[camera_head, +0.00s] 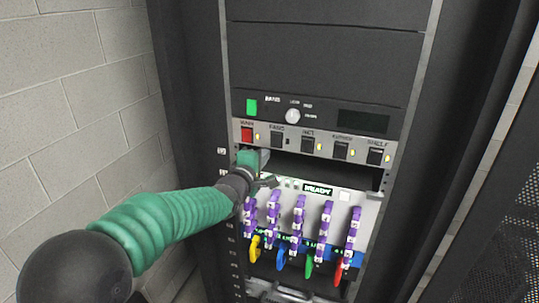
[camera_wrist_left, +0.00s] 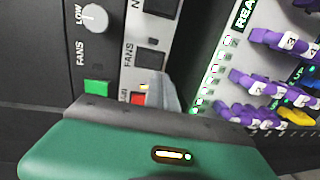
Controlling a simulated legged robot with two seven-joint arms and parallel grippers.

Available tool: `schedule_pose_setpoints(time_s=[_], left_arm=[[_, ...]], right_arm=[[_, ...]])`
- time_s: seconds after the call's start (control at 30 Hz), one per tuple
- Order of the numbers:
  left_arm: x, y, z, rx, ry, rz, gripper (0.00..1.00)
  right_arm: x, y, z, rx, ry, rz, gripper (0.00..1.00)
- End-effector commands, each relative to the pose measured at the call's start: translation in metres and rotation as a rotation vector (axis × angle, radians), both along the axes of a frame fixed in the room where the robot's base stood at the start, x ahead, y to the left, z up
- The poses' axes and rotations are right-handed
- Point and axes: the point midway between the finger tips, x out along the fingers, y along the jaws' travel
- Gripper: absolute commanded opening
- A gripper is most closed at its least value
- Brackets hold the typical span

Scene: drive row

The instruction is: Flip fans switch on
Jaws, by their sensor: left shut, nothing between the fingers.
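The FANS switch (camera_head: 277,139) is a dark rocker in the grey switch strip, second from the left, beside the red main switch (camera_head: 246,134). The small lamp by the FANS switch looks dark. In the wrist view the FANS switch (camera_wrist_left: 150,58) lies just beyond the fingertips, with its label beside it. My left gripper (camera_head: 266,180) is shut and empty, below the strip at its left end. In the wrist view its grey fingers (camera_wrist_left: 162,88) partly cover the red switch (camera_wrist_left: 138,98). I cannot tell whether they touch the panel. My right gripper is not in view.
Above the strip are a green button (camera_head: 252,107) and a white knob (camera_head: 293,116). More switches with lit yellow lamps continue right. Below are a dark slot and a panel with several purple latches (camera_head: 298,215) and coloured tabs. A block wall (camera_head: 60,100) stands left.

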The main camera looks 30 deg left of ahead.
Motion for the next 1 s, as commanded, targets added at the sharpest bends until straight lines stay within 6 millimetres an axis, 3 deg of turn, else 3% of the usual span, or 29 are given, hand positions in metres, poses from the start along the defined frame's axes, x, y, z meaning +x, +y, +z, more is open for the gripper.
schedule_pose_setpoints(time_s=[0.1,0.3,0.67,0.8,1.0], left_arm=[[0.023,0.001,0.001,-0.004,-0.001,-0.006,0.00],[0.045,0.008,-0.003,0.000,0.001,-0.002,0.00],[0.048,0.011,-0.006,0.002,0.000,0.000,0.00],[0.051,0.012,-0.014,0.008,-0.024,0.000,0.00],[0.051,0.012,-0.007,0.008,-0.024,0.000,0.00]], right_arm=[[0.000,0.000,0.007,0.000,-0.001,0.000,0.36],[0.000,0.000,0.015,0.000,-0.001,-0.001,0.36],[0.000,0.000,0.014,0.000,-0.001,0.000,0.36],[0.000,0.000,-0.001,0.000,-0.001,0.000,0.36],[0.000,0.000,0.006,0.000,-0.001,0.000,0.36]])
